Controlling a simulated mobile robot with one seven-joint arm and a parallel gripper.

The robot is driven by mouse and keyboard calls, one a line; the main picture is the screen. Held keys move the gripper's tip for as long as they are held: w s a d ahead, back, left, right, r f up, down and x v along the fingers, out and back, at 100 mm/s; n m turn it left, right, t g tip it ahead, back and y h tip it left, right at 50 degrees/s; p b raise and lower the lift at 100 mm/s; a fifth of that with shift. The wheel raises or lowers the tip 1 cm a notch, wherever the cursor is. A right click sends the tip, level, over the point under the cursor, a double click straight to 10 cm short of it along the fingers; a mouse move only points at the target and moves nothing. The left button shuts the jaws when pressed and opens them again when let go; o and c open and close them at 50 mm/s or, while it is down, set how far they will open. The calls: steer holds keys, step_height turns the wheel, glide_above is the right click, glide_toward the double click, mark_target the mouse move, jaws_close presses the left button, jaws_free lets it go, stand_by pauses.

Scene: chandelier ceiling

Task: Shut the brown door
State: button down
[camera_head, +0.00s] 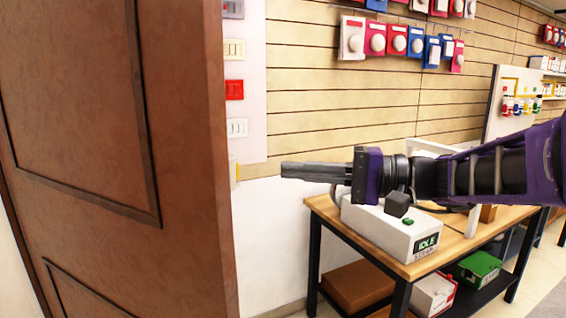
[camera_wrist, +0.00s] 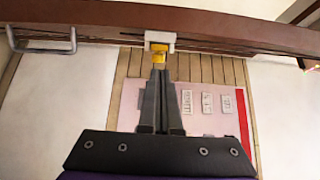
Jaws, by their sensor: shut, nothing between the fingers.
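The brown door (camera_head: 90,120) fills the left of the head view and stands ajar, its free edge toward the middle. In the wrist view its edge (camera_wrist: 225,30) runs across the top as a brown band. A yellow latch piece in a pale plate (camera_wrist: 158,45) is on that edge. A grey bar handle (camera_wrist: 42,48) is at the upper left. My gripper (camera_head: 284,170) is shut and empty, pointing left toward the door edge, with a gap showing in the head view. In the wrist view the fingertips (camera_wrist: 158,72) appear just below the latch; contact cannot be told.
A wooden-topped table (camera_head: 455,240) with a white box (camera_head: 385,232) stands below my arm. Behind is a slatted wall (camera_head: 330,100) with hanging packs and a panel of switches (camera_head: 235,90). Boxes sit on the table's lower shelf. Floor is clear at lower right.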

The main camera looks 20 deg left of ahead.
steer(key=w+f+n+g+h+p, duration=0.1)
steer(key=w+f+n+g, duration=0.15)
steer(key=f, duration=0.35)
steer(key=w+d+f+n+g+h+p, duration=0.1)
steer(key=w+f+n+g, duration=0.1)
steer(key=w+f+g, duration=0.3)
steer(key=f+n+g+h+p, duration=0.1)
steer(key=f+n+g, duration=0.1)
steer(key=f, duration=0.5)
steer(key=s+d+x, duration=0.1)
steer(key=s+x, duration=0.1)
steer(key=x, duration=1)
steer(key=shift+s+f+b, duration=0.4)
steer(key=shift+f+b, duration=0.05)
steer(key=shift+f, duration=0.05)
steer(key=shift+s+d, duration=0.1)
steer(key=shift+d, duration=0.05)
